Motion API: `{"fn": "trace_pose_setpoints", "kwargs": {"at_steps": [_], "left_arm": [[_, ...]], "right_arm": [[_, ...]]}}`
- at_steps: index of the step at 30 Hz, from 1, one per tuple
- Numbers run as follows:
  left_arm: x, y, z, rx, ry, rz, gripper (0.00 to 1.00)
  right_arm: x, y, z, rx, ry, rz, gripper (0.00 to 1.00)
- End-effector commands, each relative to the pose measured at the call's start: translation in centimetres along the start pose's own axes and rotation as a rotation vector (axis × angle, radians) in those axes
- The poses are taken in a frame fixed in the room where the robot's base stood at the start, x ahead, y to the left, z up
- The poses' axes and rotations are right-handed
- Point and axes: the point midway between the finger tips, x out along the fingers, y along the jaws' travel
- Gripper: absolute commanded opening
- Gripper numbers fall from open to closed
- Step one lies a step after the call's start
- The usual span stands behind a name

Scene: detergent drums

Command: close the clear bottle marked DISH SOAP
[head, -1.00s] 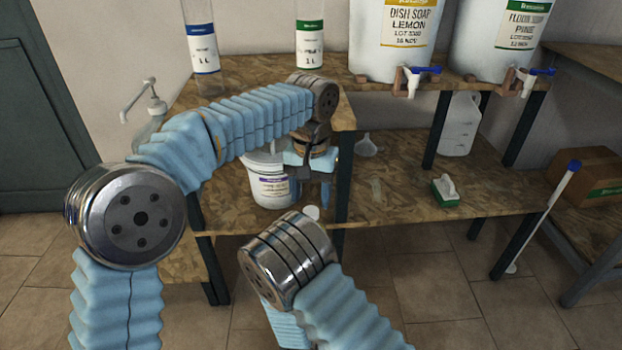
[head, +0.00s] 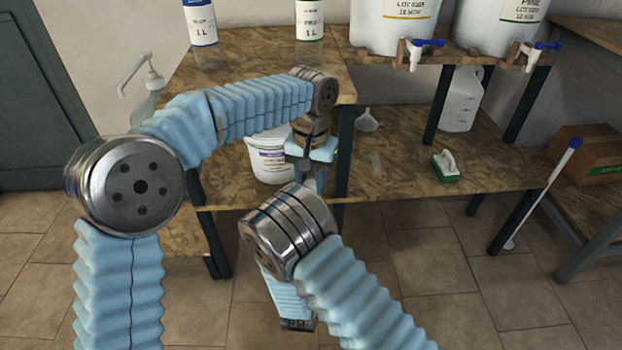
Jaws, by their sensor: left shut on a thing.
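Two clear bottles stand on the upper shelf, cut off by the top edge: one with a blue label (head: 202,24) and one with a green label (head: 310,22). Both show "1 L", but I cannot read DISH SOAP on either, and their tops are out of view. My left gripper (head: 312,178) points down, well below the bottles, at the front of the lower shelf beside a white bucket. It is shut on something small that I cannot make out; my right arm partly hides the area below it. My right arm crosses the lower middle, with its fingers not visible.
Two white drums with taps, the left one (head: 385,30) and the right one (head: 490,35), stand on the upper shelf. The white bucket (head: 265,165), a funnel (head: 367,121), a jug (head: 462,100) and a brush (head: 445,166) are below. A pump bottle (head: 150,100) is at left.

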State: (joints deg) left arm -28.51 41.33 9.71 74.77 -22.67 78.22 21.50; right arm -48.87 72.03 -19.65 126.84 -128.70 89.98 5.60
Motion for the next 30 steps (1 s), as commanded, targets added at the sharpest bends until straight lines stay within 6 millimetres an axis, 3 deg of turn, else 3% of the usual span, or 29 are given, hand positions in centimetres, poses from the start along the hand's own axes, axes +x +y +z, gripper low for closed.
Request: {"fn": "trace_pose_setpoints", "kwargs": {"at_steps": [7,8,13,23,30], "left_arm": [[-0.1,-0.1,0.0,0.007,0.000,-0.001,0.00],[-0.1,-0.1,0.0,0.007,0.000,-0.001,0.39],[-0.1,0.0,0.0,0.007,0.000,-0.001,0.64],[-0.3,0.0,0.0,0.007,0.002,0.000,0.64],[-4.0,0.0,-0.1,0.006,0.005,0.000,0.64]], "right_arm": [[0.1,0.0,0.2,0.002,-0.005,-0.001,0.00],[0.1,0.0,0.2,0.002,-0.005,-0.001,0.00],[0.1,0.0,0.2,0.002,-0.005,-0.001,0.00],[0.1,0.0,0.2,0.002,-0.005,-0.001,0.00],[0.1,0.0,0.2,0.002,-0.005,-0.001,0.00]]}}
